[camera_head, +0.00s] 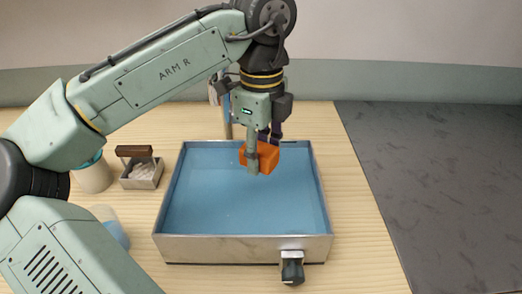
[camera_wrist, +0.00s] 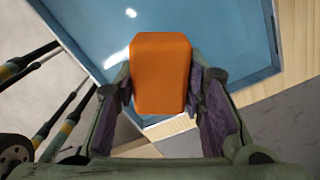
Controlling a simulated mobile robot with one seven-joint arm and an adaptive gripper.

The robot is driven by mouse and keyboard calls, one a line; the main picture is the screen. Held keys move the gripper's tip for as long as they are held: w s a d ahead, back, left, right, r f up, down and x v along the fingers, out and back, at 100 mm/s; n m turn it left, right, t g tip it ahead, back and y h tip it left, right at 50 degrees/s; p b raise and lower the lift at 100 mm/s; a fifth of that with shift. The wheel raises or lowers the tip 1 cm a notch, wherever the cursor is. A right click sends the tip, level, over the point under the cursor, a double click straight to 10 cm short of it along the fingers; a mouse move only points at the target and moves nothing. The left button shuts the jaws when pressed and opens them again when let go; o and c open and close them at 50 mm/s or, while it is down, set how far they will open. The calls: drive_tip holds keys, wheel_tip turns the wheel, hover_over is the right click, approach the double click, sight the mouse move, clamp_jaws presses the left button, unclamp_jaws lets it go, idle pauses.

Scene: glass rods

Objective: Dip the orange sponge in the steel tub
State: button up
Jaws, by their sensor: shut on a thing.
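The orange sponge (camera_head: 268,154) is a block held between the fingers of my gripper (camera_head: 262,158) over the steel tub. The steel tub (camera_head: 215,248) is a wide rectangular tub with blue water (camera_head: 215,195) in it. The sponge is near the tub's back right part; I cannot tell whether its lower side touches the water. In the wrist view the sponge (camera_wrist: 160,72) sits between the two purple-padded fingers, with the blue water (camera_wrist: 105,22) beyond it.
A small grey box with a brown handle (camera_head: 142,168) and a pale jar (camera_head: 95,176) stand left of the tub. A dark-knobbed valve (camera_head: 292,270) sticks out at the tub's front. A blue-and-white object stands at the front left (camera_head: 112,228). A dark slab (camera_head: 440,180) lies right.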

drive_tip(key=shift+s+f, duration=0.1)
drive_tip(key=shift+f, duration=0.5)
drive_tip(key=shift+f+b, duration=3.45)
drive_tip(key=shift+f, duration=3.35)
wheel_tip(320, 180, up, 6)
drive_tip(key=p, duration=0.5)
drive_tip(key=shift+f+p, duration=0.15)
drive_tip(key=shift+p, duration=0.15)
drive_tip(key=shift+r+p, duration=0.65)
drive_tip(key=shift+r, duration=2)
drive_tip(key=shift+r, duration=2.55)
